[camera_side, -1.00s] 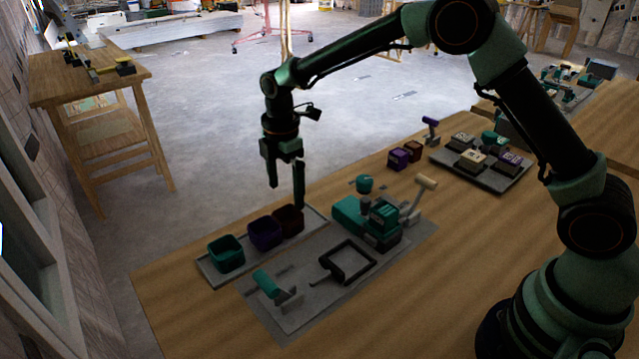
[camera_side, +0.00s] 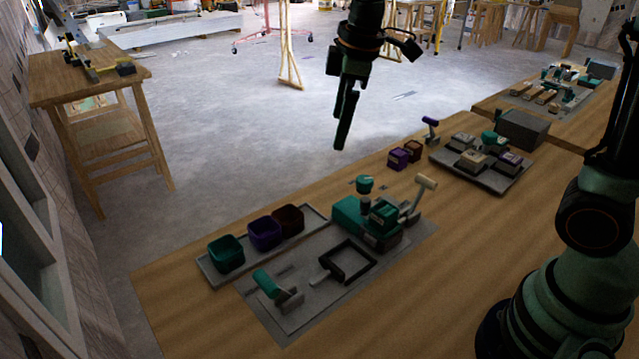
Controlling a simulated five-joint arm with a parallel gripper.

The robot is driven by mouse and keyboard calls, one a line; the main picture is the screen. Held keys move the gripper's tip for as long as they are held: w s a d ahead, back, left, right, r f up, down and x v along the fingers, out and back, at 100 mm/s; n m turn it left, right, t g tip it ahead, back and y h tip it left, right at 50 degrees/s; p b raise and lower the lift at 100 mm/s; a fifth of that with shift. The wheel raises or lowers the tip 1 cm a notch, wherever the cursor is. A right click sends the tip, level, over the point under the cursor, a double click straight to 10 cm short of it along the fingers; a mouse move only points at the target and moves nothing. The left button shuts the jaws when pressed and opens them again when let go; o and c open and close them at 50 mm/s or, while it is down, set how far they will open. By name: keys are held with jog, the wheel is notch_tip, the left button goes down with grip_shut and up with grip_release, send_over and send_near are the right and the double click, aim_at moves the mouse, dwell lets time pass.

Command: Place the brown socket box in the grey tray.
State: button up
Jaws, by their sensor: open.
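The brown socket box (camera_side: 288,219) is an open-topped dark brown box. The fingers are seen nearly edge-on and overlap. The inside of the brown box is dark.
A teal machine (camera_side: 375,221) with a pale-headed lever stands right of the tray. A black square frame (camera_side: 348,262) and a teal-handled tool (camera_side: 276,288) lie in front. Small purple (camera_side: 397,160) and brown (camera_side: 413,150) blocks stand behind. A second tray (camera_side: 490,181) holds several blocks.

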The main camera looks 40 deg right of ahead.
jog(key=s+d+m+t, duration=0.3)
jog(key=s+d+m, duration=0.2)
jog(key=s+m, duration=0.4)
jog(key=s, duration=0.3)
jog(key=shift+s+d+f+m, duration=0.2)
jog(key=shift+s+m, duration=0.1)
jog(key=shift+m, duration=0.1)
jog(key=shift+c, duration=0.3)
